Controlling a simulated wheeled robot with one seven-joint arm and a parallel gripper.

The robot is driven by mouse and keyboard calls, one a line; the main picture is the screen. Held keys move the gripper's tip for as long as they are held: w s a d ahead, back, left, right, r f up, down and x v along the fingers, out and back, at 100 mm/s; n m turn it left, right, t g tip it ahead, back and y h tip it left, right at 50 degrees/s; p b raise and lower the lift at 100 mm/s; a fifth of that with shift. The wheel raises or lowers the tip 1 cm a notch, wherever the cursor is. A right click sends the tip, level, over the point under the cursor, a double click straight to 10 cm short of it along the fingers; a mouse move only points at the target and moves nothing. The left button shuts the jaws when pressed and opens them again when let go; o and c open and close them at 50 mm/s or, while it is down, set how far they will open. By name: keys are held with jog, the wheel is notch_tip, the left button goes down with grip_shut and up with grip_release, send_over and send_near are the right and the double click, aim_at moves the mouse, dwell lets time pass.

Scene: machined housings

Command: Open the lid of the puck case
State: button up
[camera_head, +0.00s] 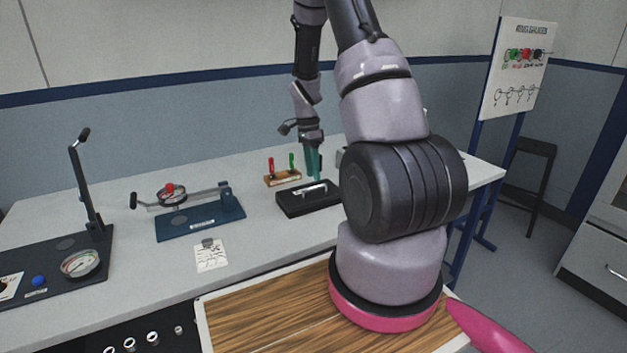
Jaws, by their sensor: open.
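The puck case (296,203) is a low black box on the grey workbench, right of the picture's middle left area. Its lid looks closed and carries a pale bar handle (309,190) on top. My gripper (314,170), with teal fingers, points down just above the case, close to the handle's right part. The fingers are open and hold nothing that I can see. I cannot tell whether the fingertips touch the handle. My arm hides the bench to the right of the case.
A small wooden rack (283,180) with red and green-handled tools stands just behind the case. A blue fixture (200,222) with a lever lies to the left. A lever press with a gauge (80,264) stands farther left. A paper sheet (211,255) lies in front.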

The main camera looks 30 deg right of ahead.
aim_at(314, 196)
jog(key=shift+s+f, duration=0.2)
jog(key=shift+f, duration=0.55)
jog(key=shift+s+f, duration=0.15)
jog(key=shift+f, duration=0.6)
jog(key=shift+c, duration=0.3)
grip_shut()
